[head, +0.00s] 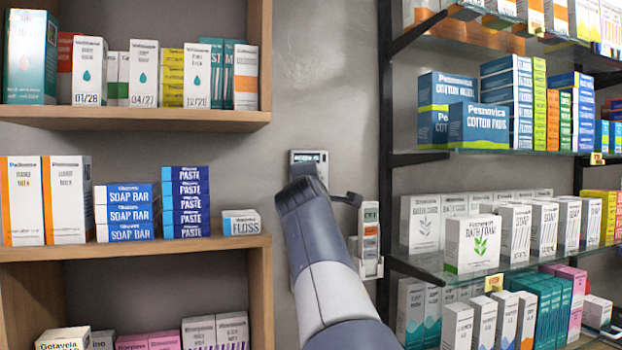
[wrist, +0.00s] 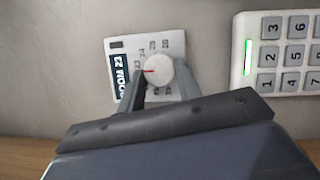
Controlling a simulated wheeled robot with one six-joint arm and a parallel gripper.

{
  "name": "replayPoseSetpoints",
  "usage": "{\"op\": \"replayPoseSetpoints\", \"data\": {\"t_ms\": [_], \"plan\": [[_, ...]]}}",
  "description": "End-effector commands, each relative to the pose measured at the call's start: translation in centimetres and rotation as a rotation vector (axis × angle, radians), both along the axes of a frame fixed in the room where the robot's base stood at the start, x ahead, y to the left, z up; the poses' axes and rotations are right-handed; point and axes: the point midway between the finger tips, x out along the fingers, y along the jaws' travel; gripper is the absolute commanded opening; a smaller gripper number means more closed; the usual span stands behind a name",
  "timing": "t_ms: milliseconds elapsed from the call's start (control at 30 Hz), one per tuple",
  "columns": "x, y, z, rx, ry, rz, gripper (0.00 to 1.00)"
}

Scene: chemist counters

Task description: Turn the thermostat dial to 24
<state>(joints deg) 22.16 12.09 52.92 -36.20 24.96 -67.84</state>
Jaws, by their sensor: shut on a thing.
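The thermostat (wrist: 116,62) is a pale wall plate, tilted in the wrist view, with a dark strip that seems to read ROOM 23. Its round white dial (wrist: 159,72) has a red pointer mark aimed left, close to the 23, with 24 a little above it. My gripper (wrist: 161,84) is shut on the dial, one finger on each side. In the head view the top of the thermostat (head: 308,156) shows above my arm. The dial and the fingertips are hidden behind the arm there.
A white keypad (wrist: 240,72) with a green light is on the wall to the right in the wrist view. In the head view a pale wall device (head: 370,240) hangs right of my arm. Wooden shelves (head: 140,118) stand left and glass shelves (head: 520,152) right, both stocked with boxes.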

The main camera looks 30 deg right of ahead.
Motion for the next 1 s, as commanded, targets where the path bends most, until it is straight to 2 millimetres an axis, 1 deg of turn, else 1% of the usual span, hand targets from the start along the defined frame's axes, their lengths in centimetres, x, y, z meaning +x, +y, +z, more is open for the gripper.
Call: {"op": "replayPoseSetpoints", "data": {"t_ms": [33,500,800,1000], "plan": [[-0.01,0.02,0.62,0.044,-0.010,0.000,0.10],[-0.03,-0.04,1.05,0.452,-0.117,-0.001,0.10],[-0.05,-0.14,0.96,0.622,-0.161,-0.001,0.10],[-0.04,-0.16,0.85,0.677,-0.175,-0.001,0.10]]}}
